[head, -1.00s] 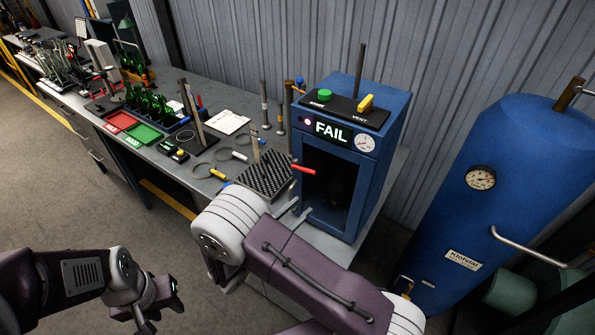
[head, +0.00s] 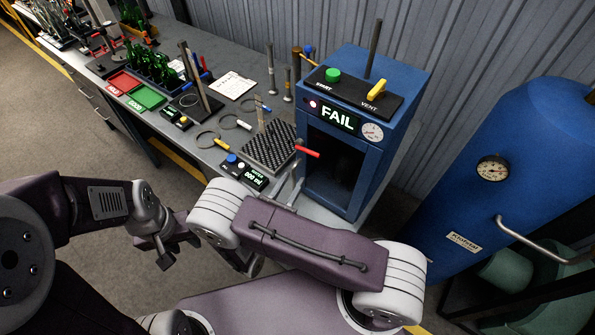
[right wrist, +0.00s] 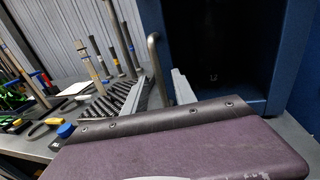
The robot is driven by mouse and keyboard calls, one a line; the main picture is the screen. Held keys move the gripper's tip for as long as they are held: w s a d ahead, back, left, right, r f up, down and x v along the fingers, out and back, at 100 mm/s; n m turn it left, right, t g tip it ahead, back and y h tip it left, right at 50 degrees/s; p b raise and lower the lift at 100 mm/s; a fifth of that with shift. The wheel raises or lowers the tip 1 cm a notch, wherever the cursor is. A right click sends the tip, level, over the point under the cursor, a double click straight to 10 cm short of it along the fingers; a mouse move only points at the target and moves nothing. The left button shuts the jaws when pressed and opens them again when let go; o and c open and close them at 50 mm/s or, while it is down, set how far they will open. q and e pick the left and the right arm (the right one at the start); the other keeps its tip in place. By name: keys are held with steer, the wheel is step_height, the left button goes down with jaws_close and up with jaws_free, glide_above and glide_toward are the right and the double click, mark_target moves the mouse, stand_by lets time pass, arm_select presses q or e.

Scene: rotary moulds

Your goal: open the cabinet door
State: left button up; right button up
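The cabinet (head: 362,178) is a blue box on the bench with a lit FAIL display (head: 336,115). Its front shows a dark recess; I cannot tell a door panel from the opening. In the right wrist view the dark front (right wrist: 225,50) fills the upper right, with a grey upright handle bar (right wrist: 153,50) at its left. My right gripper (right wrist: 163,90) has its fingers apart, with the bar between them; contact is not clear. In the head view my right arm hides most of this gripper. My left gripper (head: 175,252) hangs empty at the lower left, fingers apart.
A red-handled lever (head: 307,152) sticks out at the cabinet's left. A black grating (head: 268,147), a small display device (head: 255,178) and bottles (head: 150,65) stand on the bench to the left. A blue tank (head: 540,160) stands at the right.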

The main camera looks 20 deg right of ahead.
steer(key=shift+w+d+f, duration=0.1)
steer(key=shift+w+d, duration=0.05)
steer(key=shift+w, duration=0.15)
steer(key=shift+s, duration=0.3)
steer(key=shift+c, duration=0.9)
steer(key=shift+s+a+r, duration=0.25)
steer(key=shift+a, duration=0.05)
jaws_close()
steer(key=shift+w, duration=0.1)
steer(key=shift+d+f, duration=0.1)
